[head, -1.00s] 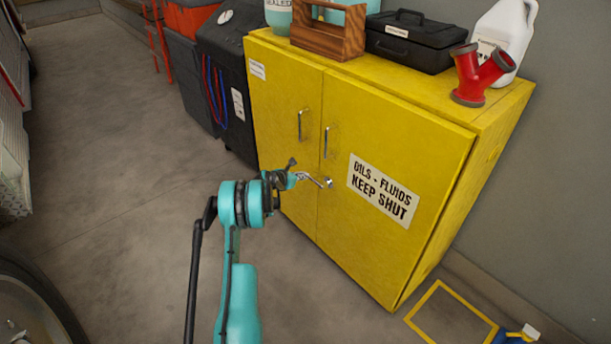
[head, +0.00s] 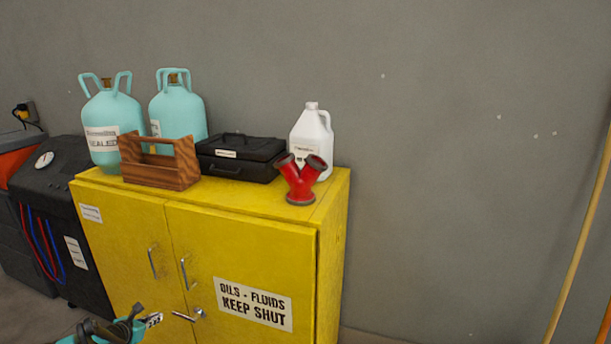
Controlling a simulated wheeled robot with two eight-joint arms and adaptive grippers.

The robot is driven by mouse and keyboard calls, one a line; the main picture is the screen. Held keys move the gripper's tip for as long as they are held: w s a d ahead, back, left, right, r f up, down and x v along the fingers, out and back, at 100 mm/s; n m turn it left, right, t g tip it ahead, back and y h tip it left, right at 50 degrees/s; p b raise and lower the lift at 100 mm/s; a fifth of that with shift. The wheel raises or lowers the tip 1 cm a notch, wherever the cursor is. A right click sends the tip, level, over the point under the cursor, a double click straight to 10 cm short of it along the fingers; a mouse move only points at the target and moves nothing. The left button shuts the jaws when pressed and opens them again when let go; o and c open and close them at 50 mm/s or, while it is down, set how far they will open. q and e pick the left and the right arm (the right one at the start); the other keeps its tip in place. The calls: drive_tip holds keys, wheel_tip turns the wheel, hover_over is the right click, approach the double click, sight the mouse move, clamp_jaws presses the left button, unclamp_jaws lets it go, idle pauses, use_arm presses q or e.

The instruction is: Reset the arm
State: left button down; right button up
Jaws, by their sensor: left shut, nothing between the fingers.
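My left gripper (head: 133,318) is at the bottom left of the head view, its teal wrist cut off by the lower edge. It is shut and holds nothing. It is in front of the left door of the yellow cabinet (head: 245,240), to the left of the silver latch (head: 190,315); whether it touches the door cannot be told. Both cabinet doors look shut. My right gripper is not in view.
On the cabinet top stand two teal canisters (head: 112,110), a wooden tote (head: 160,178), a black case (head: 240,160), a white jug (head: 311,135) and a red Y-shaped fitting (head: 300,182). A dark cart (head: 65,190) stands left. A yellow pole (head: 580,240) is at right.

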use_arm(q)
drive_tip(key=s+d+r+m+g, duration=0.1)
drive_tip(key=s+d+r+m, duration=0.2)
drive_tip(key=d+r+m, duration=0.45)
drive_tip(key=s+d+r+m+g, duration=0.1)
drive_tip(key=s+d+r+m, duration=0.3)
drive_tip(key=d, duration=0.7)
drive_tip(key=s+d+r+m+g, duration=0.1)
drive_tip(key=s+d+r+m, duration=0.2)
drive_tip(key=d+r+m, duration=0.45)
drive_tip(key=s+d+m, duration=0.4)
drive_tip(key=s, duration=0.3)
drive_tip(key=s+d+f+m+g, duration=0.1)
drive_tip(key=s+d+m, duration=0.3)
drive_tip(key=s, duration=0.3)
drive_tip(key=s+d+f+m, duration=0.1)
drive_tip(key=s+d+m, duration=0.4)
drive_tip(key=s+m, duration=0.1)
drive_tip(key=shift+s+f+y, duration=0.2)
drive_tip(key=shift+s+y, duration=0.2)
drive_tip(key=shift+s, duration=0.5)
